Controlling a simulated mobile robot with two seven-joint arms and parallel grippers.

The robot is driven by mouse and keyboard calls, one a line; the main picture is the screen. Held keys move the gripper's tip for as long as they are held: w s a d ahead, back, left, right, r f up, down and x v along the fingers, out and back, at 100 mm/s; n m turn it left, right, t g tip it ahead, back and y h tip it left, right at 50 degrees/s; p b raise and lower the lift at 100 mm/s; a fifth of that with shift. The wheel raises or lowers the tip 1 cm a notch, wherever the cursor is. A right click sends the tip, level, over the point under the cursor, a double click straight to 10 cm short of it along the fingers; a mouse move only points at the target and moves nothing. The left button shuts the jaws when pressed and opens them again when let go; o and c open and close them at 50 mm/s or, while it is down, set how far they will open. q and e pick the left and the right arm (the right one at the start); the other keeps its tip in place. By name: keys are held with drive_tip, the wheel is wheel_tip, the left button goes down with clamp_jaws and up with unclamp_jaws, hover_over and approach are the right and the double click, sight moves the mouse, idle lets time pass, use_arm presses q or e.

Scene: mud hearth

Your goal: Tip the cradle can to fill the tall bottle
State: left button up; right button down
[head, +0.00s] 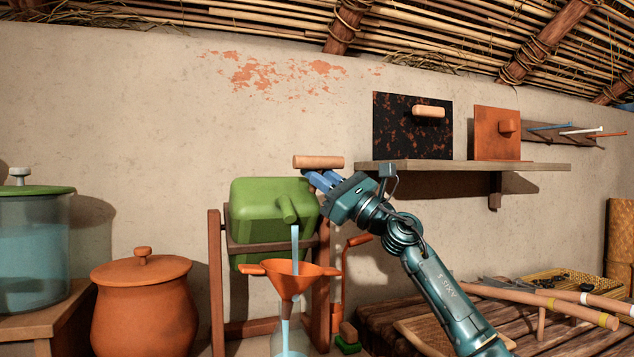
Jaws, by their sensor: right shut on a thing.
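The green cradle can (262,205) hangs tilted in a wooden frame (217,285), with its spout (287,208) pointing down. A pale blue stream (295,245) runs from the spout into an orange funnel (290,282). The funnel sits over the clear tall bottle (278,340), whose lower part is cut off by the picture's bottom edge. Blue liquid shows below the funnel inside it; its level cannot be told. My right gripper (318,180) is shut at the can's wooden handle (318,162), above the can's right side. My left gripper is not in view.
A lidded clay pot (145,305) and a glass tank of blue liquid (35,245) stand to the left. A shelf (465,166) with two boards is on the wall behind my right arm. A slatted bench (540,318) with poles and a basket lies at right.

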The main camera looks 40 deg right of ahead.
idle(0.3)
drive_tip(key=c, duration=1.5)
unclamp_jaws()
drive_tip(key=shift+s+d+f, duration=0.1)
drive_tip(key=shift+s+f, duration=0.1)
drive_tip(key=shift+s, duration=0.05)
use_arm(q)
drive_tip(key=b, duration=0.3)
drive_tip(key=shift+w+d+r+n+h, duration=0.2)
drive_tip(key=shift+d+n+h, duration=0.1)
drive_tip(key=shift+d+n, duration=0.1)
use_arm(e)
drive_tip(key=v, duration=1.2)
drive_tip(key=shift+s, duration=0.3)
drive_tip(key=shift+d, duration=0.1)
